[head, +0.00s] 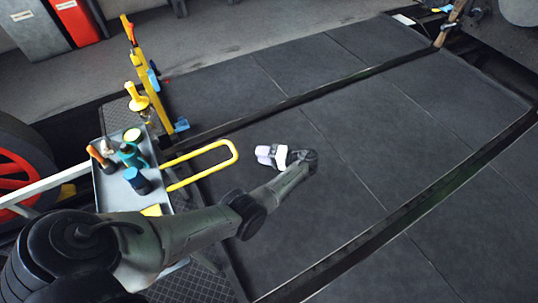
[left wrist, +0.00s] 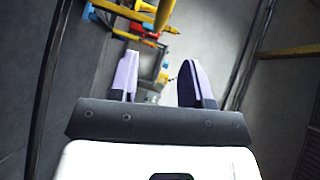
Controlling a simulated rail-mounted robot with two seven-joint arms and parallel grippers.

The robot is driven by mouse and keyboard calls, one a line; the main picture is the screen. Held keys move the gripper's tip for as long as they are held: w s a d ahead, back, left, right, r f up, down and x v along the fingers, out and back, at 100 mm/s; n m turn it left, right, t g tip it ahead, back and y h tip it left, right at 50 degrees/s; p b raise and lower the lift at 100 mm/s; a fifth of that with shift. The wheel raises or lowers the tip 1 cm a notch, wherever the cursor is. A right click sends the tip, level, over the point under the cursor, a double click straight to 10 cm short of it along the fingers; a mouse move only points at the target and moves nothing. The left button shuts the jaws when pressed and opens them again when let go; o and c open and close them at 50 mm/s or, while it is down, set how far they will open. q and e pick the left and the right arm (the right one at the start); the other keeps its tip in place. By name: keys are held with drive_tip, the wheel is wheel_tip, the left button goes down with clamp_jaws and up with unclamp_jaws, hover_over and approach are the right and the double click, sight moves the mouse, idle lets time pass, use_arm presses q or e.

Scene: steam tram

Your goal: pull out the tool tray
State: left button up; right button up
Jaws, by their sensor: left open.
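The tool tray (head: 110,195) is a shallow grey tray at the left in the head view. Bottles and a few small items stand on it. A yellow loop handle (head: 232,150) reaches out from its right side. My left gripper (head: 263,153) has pale fingers and is a little to the right of the handle's rounded end, with a gap between them in the picture. Its two fingers are apart and empty in the left wrist view (left wrist: 158,80). Small yellow and coloured things show in the distance between them. My right gripper is not in view.
A yellow stand (head: 147,85) with a lever rises behind the tray. A red-spoked wheel (head: 15,170) is at the left edge.

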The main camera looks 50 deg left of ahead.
use_arm(q)
drive_tip(key=v, duration=0.2)
drive_tip(key=shift+w+d, duration=0.2)
idle(0.6)
